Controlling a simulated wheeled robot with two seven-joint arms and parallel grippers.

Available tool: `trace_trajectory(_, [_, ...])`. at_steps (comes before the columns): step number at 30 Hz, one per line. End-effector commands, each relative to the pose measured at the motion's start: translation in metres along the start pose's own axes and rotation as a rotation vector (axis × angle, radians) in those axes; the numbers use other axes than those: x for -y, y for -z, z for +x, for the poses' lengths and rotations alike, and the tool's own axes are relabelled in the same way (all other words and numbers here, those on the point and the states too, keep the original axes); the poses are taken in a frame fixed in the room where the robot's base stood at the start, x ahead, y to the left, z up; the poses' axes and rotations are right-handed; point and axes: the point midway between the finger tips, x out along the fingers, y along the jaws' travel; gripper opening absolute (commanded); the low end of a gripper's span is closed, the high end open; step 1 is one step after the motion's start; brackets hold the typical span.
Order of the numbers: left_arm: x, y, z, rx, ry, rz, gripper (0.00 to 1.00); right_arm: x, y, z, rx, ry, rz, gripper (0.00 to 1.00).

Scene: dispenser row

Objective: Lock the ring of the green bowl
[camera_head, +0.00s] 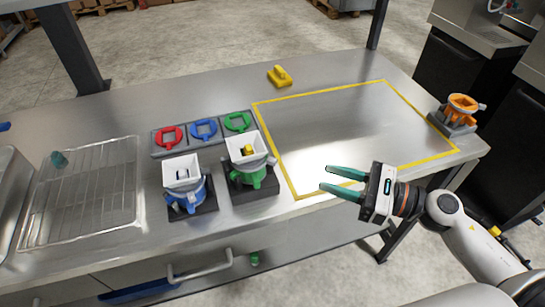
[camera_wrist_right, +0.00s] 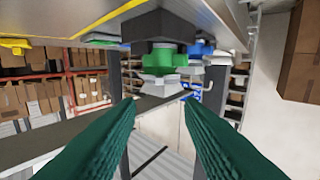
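The green bowl (camera_head: 246,178) stands on a dark base in the middle of the table. A grey ring (camera_head: 266,163) with a handle sticking out to the right sits around its top, below a white square hopper (camera_head: 236,147) with a yellow piece inside. I cannot tell whether the ring is locked. My right gripper (camera_head: 343,180) is open and empty, right of the bowl and apart from it, fingers pointing left towards it. In the right wrist view the green bowl (camera_wrist_right: 165,60) appears upside down beyond the spread fingers. My left gripper is not in view.
A blue bowl (camera_head: 186,192) with a hopper stands close left. Behind lies a tray with red (camera_head: 168,137), blue (camera_head: 204,129) and green (camera_head: 237,121) square-holed parts. A yellow piece (camera_head: 280,76) lies farther back. An orange unit (camera_head: 461,106) stands far right. The yellow-outlined area is clear.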

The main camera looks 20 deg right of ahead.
Motion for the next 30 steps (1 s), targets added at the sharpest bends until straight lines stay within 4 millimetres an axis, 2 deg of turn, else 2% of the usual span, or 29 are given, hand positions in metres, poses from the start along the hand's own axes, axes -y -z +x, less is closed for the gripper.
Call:
trace_trajectory(3, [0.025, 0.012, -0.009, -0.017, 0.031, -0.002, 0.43, 0.0, 0.004, 0.016, -0.002, 0.003, -0.003, 0.35])
trace_trajectory(6, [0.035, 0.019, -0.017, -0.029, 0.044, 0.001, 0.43, -0.001, 0.005, 0.032, -0.003, 0.0, 0.0, 0.35])
trace_trajectory(11, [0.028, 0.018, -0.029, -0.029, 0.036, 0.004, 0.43, -0.001, 0.006, 0.059, -0.004, -0.001, 0.002, 0.35])
trace_trajectory(18, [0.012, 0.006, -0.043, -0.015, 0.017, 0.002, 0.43, -0.001, 0.004, 0.095, -0.003, -0.003, 0.003, 0.35])
trace_trajectory(24, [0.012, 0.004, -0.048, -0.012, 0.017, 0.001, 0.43, -0.001, 0.002, 0.109, -0.001, -0.002, 0.003, 0.35])
trace_trajectory(30, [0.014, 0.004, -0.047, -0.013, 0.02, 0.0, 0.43, 0.0, 0.0, 0.11, 0.0, -0.001, 0.004, 0.35])
